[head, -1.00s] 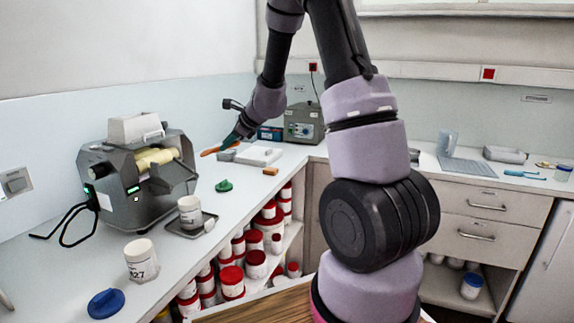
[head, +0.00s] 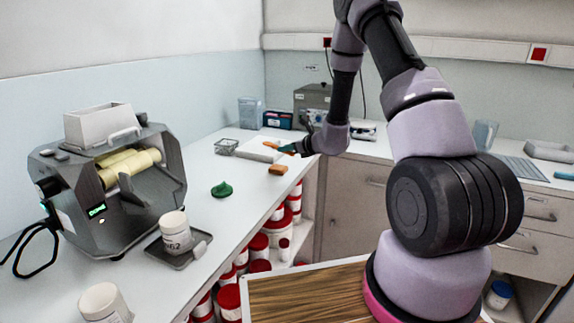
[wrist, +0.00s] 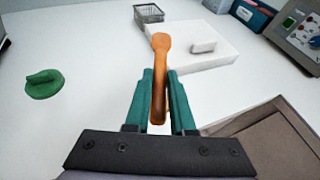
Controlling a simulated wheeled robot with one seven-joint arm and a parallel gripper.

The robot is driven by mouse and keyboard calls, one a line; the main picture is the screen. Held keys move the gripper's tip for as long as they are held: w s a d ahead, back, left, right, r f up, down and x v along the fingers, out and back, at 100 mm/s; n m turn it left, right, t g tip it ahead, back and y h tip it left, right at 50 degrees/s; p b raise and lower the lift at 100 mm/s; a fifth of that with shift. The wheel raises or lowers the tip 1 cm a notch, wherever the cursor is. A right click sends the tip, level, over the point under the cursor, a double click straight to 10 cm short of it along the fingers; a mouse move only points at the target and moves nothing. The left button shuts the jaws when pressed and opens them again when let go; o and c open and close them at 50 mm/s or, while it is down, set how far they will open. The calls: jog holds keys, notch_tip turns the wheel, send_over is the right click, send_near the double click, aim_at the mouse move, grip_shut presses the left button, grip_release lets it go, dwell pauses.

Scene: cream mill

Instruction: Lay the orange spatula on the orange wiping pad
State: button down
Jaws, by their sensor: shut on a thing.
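My gripper (wrist: 160,82) has green fingers and is shut on the orange spatula (wrist: 160,55), which points away from me in the wrist view. In the head view the spatula (head: 270,145) shows as a thin orange strip by my gripper (head: 288,149), over the far end of the left counter. The orange wiping pad (head: 278,169) is a small block near the counter's inner edge, in front of and a little below the gripper in the picture. The pad does not show in the wrist view. The spatula's height above the counter is hard to tell.
A white slab (wrist: 200,48) with a small bar on it lies just beyond the spatula. A roller mill (head: 110,180) and white jars fill the near counter.

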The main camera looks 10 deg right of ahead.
jog(key=shift+f, duration=3.3)
jog(key=shift+f, duration=0.2)
jog(key=c, duration=0.8)
grip_release()
jog(key=shift+o, duration=0.2)
jog(key=shift+r, duration=0.15)
